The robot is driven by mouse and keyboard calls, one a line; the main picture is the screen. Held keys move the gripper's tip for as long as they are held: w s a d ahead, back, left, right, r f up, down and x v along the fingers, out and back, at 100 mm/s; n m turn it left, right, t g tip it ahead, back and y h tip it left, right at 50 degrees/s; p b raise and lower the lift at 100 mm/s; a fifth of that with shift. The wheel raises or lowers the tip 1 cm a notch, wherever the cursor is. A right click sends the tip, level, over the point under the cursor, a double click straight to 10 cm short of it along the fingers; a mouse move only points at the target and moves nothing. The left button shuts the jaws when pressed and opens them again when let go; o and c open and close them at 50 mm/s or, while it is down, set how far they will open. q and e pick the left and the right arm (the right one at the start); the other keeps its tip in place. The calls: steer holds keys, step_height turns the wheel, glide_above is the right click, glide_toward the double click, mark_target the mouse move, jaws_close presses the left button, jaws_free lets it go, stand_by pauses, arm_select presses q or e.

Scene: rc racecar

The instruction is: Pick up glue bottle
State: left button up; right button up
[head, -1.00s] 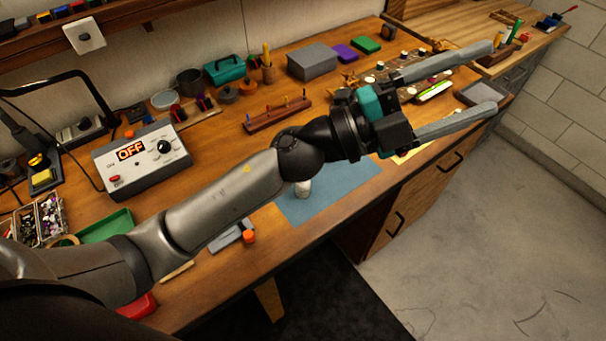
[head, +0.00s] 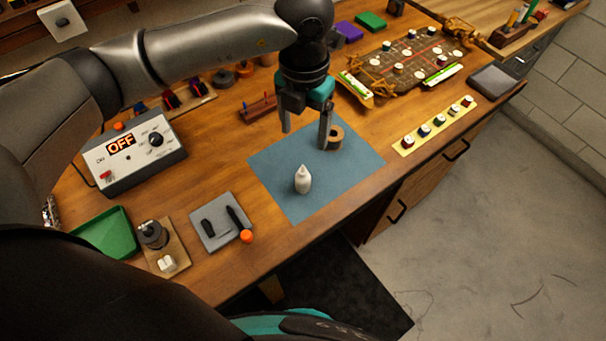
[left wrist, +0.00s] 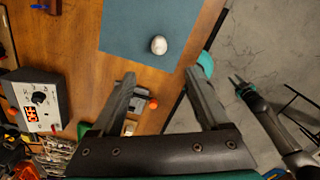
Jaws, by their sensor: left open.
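The glue bottle (head: 303,181) is small and white with a pointed tip. It stands upright on the blue mat (head: 350,178) on the workbench. In the left wrist view the bottle (left wrist: 158,45) shows from above, beyond my fingertips. My left gripper (head: 305,138) is open and empty, with its fingers pointing down over the far part of the mat, behind the bottle and apart from it. In the left wrist view the left gripper (left wrist: 160,76) has its fingers spread wide. My right gripper (left wrist: 239,85) shows small at the right of that view, away from the bench; its jaws are unclear.
A brown tape roll (head: 334,137) sits on the mat near my left fingers. A grey tray (head: 221,222) with dark tools and an orange-capped item (head: 246,236) lie left of the bottle. A yellow strip (head: 440,125) with small jars lies right. The mat around the bottle is clear.

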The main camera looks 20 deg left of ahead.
mark_target(303, 166)
arm_select(q)
step_height(303, 166, down, 9)
steer(key=shift+f+p, duration=0.1)
steer(key=shift+p, duration=0.25)
steer(key=shift+a+f+p, duration=0.1)
steer(key=shift+f+p, duration=0.2)
steer(key=shift+f, duration=2.45)
jaws_close()
